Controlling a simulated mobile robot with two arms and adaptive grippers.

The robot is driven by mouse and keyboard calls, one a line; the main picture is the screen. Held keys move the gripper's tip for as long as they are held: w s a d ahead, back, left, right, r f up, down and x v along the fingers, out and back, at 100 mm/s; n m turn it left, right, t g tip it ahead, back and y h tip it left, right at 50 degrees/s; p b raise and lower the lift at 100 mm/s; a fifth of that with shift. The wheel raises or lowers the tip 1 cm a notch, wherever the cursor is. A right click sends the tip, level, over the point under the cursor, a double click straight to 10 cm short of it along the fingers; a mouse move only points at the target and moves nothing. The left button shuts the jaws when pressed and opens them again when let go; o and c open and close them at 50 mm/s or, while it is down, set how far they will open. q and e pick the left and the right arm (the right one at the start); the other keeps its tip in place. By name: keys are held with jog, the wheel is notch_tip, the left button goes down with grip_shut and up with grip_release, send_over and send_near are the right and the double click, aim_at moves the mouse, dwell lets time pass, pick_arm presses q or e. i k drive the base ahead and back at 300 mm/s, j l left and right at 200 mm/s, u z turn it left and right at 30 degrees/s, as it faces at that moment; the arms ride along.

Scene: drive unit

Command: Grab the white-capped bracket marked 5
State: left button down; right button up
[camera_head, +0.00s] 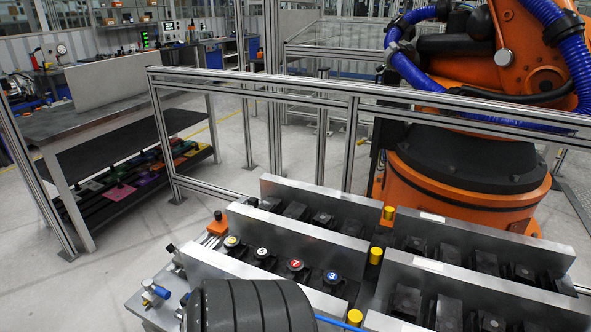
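The white-capped bracket (262,254) sits in a row of capped brackets in the metal fixture at lower center. Its cap carries a small dark mark, too small to read surely. It stands between a yellow-capped bracket (231,242) on its left and a red-capped bracket (295,267) on its right. A blue-capped bracket marked 3 (332,278) is at the right end of the row. No gripper fingers show, so neither gripper can be placed relative to the brackets.
Metal plates (315,236) wall the row front and back. A black ribbed round body (250,308) and blue cable cover the front edge; I cannot tell what it is. Yellow posts (376,256) stand right of the row. A rail fence (350,140) and orange robot (460,190) are behind.

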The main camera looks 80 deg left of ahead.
aim_at(262, 259)
jog(key=u, duration=2.8)
